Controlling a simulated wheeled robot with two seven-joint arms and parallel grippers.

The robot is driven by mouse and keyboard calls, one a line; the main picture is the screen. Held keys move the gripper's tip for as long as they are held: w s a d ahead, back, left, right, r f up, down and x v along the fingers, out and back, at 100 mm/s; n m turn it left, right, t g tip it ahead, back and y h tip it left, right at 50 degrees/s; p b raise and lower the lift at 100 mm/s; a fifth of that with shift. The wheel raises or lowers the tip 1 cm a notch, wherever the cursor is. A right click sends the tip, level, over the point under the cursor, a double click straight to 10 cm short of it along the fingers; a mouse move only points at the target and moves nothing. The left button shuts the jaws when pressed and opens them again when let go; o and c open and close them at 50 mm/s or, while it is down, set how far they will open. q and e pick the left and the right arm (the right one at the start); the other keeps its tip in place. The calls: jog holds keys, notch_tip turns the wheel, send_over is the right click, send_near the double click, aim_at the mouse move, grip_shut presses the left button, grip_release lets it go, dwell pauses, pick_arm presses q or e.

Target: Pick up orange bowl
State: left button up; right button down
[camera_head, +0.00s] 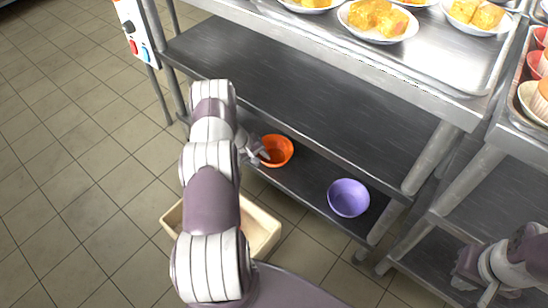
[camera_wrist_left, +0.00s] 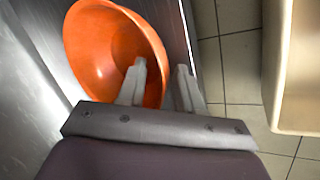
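The orange bowl (camera_head: 279,151) sits upright on the lower shelf, near its left end. In the left wrist view the orange bowl (camera_wrist_left: 105,45) fills the upper left. My left gripper (camera_head: 262,156) is at the bowl's near-left rim. In the left wrist view my left gripper (camera_wrist_left: 162,75) is open, with one finger over the inside of the bowl and the other outside, the rim between them. I cannot tell whether either finger touches it. My right gripper (camera_head: 474,284) is at the lower right, away from the bowl; its fingers are unclear.
A purple bowl (camera_head: 348,198) stands on the same lower shelf (camera_head: 306,186), to the right. A dark middle shelf (camera_head: 290,97) is above it. A beige bin (camera_head: 262,232) is on the floor beside the shelf. Plates of yellow food (camera_head: 378,19) are on the top tray.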

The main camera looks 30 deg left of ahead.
pick_arm(q)
grip_shut()
jog(key=shift+r+p, duration=0.35)
jog(key=shift+r, duration=0.2)
jog(key=r+p, duration=0.1)
jog(key=r, duration=0.2)
jog(key=r+p, duration=0.1)
jog(key=shift+s+d+r+p, duration=0.15)
jog(key=shift+s+d+p, duration=0.1)
jog(key=shift+s+p, duration=0.15)
jog(key=s+d+r+p, duration=0.2)
jog(key=s+d+r, duration=0.3)
jog(key=s+d, duration=0.2)
jog(key=shift+s+r, duration=0.3)
jog(key=shift+s, duration=0.4)
